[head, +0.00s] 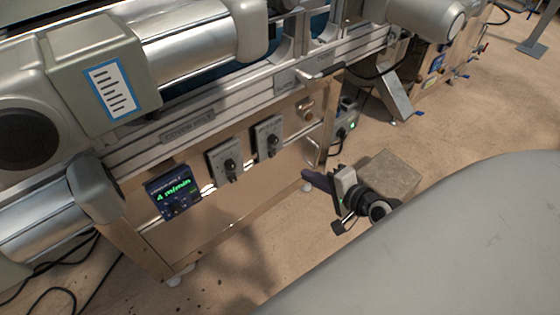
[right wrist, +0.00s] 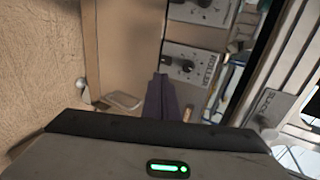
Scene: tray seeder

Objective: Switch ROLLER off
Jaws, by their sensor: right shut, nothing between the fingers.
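Two grey switch boxes with black rotary knobs sit on the machine's front panel in the head view: a left one (head: 217,152) and a right one (head: 261,128). Their labels are too small to read there, so I cannot tell which is ROLLER. In the right wrist view one box (right wrist: 206,53) with its knob (right wrist: 188,66) lies just beyond my fingertips, and part of another box (right wrist: 217,20) shows at the top edge. My right gripper (head: 308,176) is shut and empty, in front of the panel and right of both boxes; its dark fingers (right wrist: 160,82) also show in the wrist view. My left gripper is out of view.
A display (head: 172,194) reading 4 m/min is left of the switch boxes. A COVER BELT plate (head: 188,131) is above. A small grey box with a green light (head: 345,127) stands behind the panel's right end. Cables lie at lower left. Open floor (head: 250,240) lies in front.

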